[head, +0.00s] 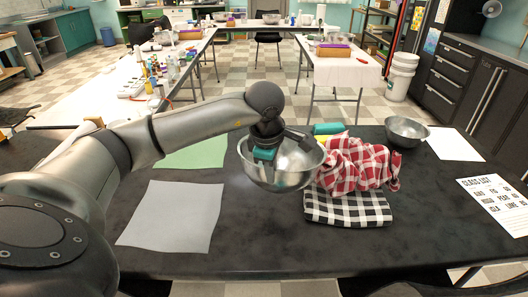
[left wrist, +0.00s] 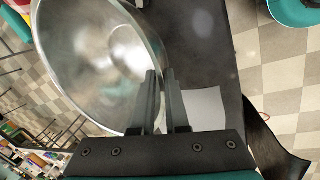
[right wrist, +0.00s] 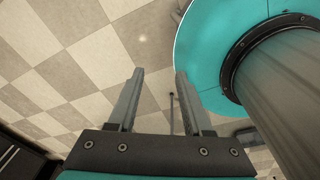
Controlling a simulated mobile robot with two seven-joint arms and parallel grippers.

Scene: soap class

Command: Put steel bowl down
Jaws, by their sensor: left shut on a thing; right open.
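The steel bowl (head: 277,178) is held up by my left gripper (head: 266,150) over the middle of the black table, next to the folded cloths. In the left wrist view, the steel bowl (left wrist: 95,60) fills the upper left, and the fingers of my left gripper (left wrist: 165,85) are shut on its rim. The bowl looks upright in the head view; the gap between its base and the table is hard to judge. My right gripper (right wrist: 155,90) is open and empty over the tiled floor, and it is not in the head view.
The black table (head: 250,240) has bare room in front. A grey sheet (head: 172,217) and a green sheet (head: 200,153) lie left. A red checked cloth (head: 350,163), black checked cloth (head: 345,210) and second steel bowl (head: 406,133) are right. White papers (head: 453,145) lie far right.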

